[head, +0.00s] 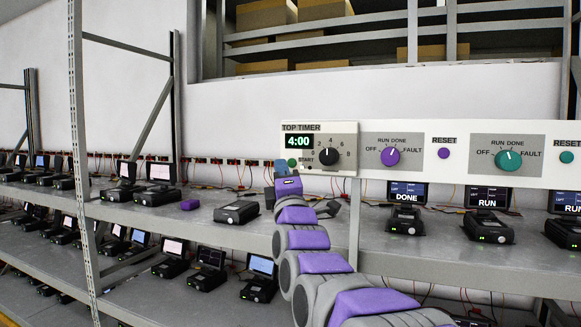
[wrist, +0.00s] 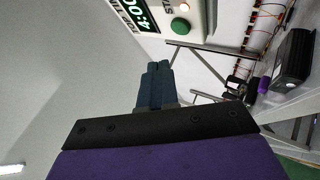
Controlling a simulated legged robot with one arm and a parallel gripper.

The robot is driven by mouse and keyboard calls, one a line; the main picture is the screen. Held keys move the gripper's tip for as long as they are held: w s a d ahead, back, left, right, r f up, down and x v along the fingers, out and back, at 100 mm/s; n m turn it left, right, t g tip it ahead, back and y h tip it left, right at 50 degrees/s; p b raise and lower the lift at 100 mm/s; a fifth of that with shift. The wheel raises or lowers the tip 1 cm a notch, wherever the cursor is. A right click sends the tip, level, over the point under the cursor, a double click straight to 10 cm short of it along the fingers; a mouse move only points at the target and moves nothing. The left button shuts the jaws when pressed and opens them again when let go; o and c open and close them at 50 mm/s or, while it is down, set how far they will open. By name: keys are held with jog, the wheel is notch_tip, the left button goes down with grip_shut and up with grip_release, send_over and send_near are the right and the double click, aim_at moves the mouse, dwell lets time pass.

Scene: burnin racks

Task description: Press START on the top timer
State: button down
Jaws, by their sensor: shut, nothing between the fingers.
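The top timer (head: 345,139) is a pale panel at the left end of the long control strip in the head view. Its display (head: 299,142) reads 4:00, and a black dial (head: 328,156) is beside it. The green START button (head: 292,162) sits below the display; it also shows in the wrist view (wrist: 180,26). My gripper (head: 281,166) is at the panel's lower left corner, very near the button. In the wrist view my blue-grey fingertips (wrist: 156,68) are together and empty, with a visible gap in the picture between them and the button.
Right of the timer, the strip carries a purple knob (head: 390,156), a purple RESET button (head: 443,153) and a teal knob (head: 508,160). Several black devices with screens stand on the metal shelves below. A rack post (head: 84,150) rises at left.

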jog(key=shift+s+a, duration=0.2)
jog(key=shift+s, duration=0.4)
jog(key=shift+s+a, duration=0.2)
jog(key=shift+s, duration=0.35)
jog(key=s+d+f+m+g+h+b, duration=0.15)
jog(key=s+d+f+m+g, duration=0.25)
jog(key=f, duration=0.8)
jog(key=s+d+f+m+g+h+b, duration=0.1)
jog(key=s+d+f+m+g+b, duration=0.25)
jog(key=f, duration=0.85)
jog(key=s+d+f+m+g+h+b, duration=0.1)
jog(key=s+d+f+m+g+h, duration=0.15)
jog(key=s+f+g, duration=0.6)
jog(key=s+d+f+m+g+b, duration=0.2)
jog(key=s+d+f+m+g, duration=0.2)
jog(key=s+f, duration=0.8)
jog(key=s+d+f+m+g+h+b, duration=0.1)
jog(key=s+d+f+m+g, duration=0.4)
jog(key=s, duration=1.4)
notch_tip(320, 180, down, 7)
jog(key=m+b, duration=0.1)
jog(key=m, duration=0.2)
jog(key=shift+s+d, duration=0.15)
jog(key=shift+s, duration=0.2)
